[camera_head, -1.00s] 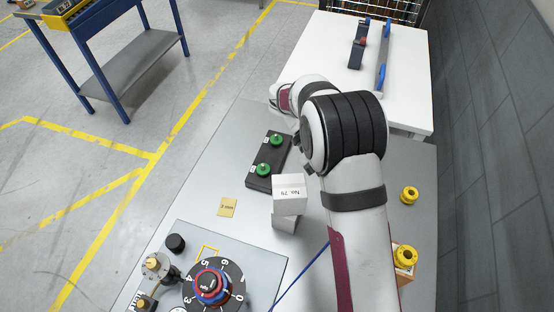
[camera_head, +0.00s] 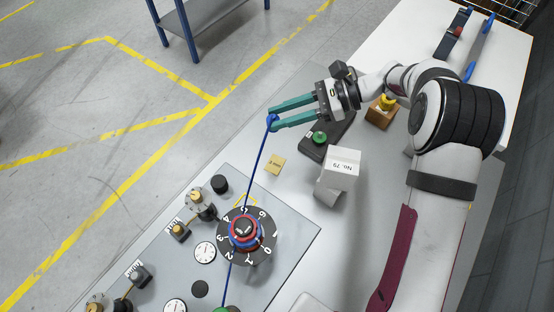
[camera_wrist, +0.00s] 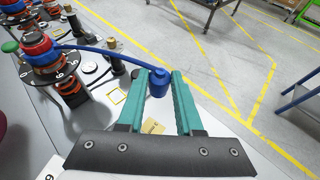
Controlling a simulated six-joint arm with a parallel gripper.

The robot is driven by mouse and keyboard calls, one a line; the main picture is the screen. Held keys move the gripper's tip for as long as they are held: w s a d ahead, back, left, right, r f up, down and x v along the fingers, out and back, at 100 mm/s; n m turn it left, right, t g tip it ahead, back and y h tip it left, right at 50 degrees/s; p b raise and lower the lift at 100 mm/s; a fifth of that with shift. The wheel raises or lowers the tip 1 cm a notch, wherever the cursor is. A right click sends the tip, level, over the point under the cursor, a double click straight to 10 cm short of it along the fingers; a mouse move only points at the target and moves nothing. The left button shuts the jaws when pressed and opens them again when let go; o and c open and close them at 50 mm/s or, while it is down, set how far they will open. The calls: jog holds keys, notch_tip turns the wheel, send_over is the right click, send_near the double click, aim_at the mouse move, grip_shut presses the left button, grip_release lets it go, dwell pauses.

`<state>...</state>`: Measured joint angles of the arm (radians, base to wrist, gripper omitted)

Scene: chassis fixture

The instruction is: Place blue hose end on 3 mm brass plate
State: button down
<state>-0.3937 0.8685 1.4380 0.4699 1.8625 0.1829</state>
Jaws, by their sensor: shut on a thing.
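My gripper (camera_head: 272,117) has teal fingers shut on the blue hose end (camera_head: 273,124). In the wrist view the hose end (camera_wrist: 158,84) is between the two fingertips (camera_wrist: 160,74). The blue hose (camera_head: 259,155) runs from it down across the control panel, past the dial. The small brass plate (camera_head: 275,164) lies flat on the grey table; its marking is too small to read here. It also shows in the wrist view (camera_wrist: 153,126) between the fingers, partly hidden. The hose end is held above and apart from the plate, near the table's far left edge.
The panel (camera_head: 190,252) carries a numbered dial (camera_head: 246,232), gauges and brass fittings. A white box marked No. 79 (camera_head: 342,167) stands right of the plate. A dark block with a green knob (camera_head: 319,138) lies under the fingers' right. A yellow fitting (camera_head: 386,103) sits on an orange block.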

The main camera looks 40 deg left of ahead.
notch_tip(320, 180, down, 16)
jog(key=shift+f, duration=0.2)
jog(key=c, duration=0.6)
grip_release()
jog(key=shift+f, duration=0.1)
jog(key=shift+w+d+r, duration=0.15)
jog(key=shift+r, duration=0.1)
jog(key=v, duration=1.1)
jog(key=shift+w+d, duration=0.1)
jog(key=shift+d, duration=0.15)
